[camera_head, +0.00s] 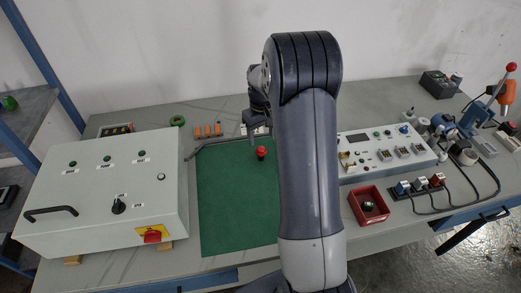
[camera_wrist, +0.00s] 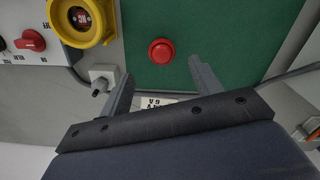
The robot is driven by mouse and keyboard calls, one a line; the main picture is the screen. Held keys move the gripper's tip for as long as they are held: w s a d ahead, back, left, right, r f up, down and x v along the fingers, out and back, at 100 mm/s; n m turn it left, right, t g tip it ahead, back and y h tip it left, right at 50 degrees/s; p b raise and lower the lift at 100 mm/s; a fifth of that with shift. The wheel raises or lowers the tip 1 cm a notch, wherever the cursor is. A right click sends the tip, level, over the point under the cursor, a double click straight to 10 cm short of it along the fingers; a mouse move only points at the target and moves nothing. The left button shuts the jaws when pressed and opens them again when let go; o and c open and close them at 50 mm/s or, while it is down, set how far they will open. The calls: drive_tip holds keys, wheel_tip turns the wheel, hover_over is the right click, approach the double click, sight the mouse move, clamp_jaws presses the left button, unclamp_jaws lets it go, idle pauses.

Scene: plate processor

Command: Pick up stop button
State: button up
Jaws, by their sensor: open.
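The stop button, a red round mushroom-shaped button (camera_head: 261,152), stands on the green mat (camera_head: 232,205) left of my arm. In the wrist view the red button (camera_wrist: 161,50) shows from above, a little beyond the fingertips and roughly midway between them. My gripper (camera_wrist: 160,72) is open, its two fingers apart with nothing between them. In the head view my gripper (camera_head: 254,133) is at the back of the mat, just behind the button. The button's underside is hidden.
A white control cabinet (camera_head: 110,195) stands left of the mat. A white panel box (camera_head: 385,150) and a red bin (camera_head: 366,205) are at the right. A dark hose (camera_head: 190,157) runs along the mat's back left. Orange pieces (camera_head: 208,130) stand behind. Much of the mat is bare.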

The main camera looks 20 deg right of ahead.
sight(261, 148)
wheel_tip(261, 148, down, 8)
drive_tip(key=shift+a+f+p, duration=0.1)
drive_tip(key=shift+a+p, duration=0.05)
drive_tip(key=shift+p, duration=0.75)
drive_tip(key=shift+c, duration=0.4)
drive_tip(key=c, duration=1)
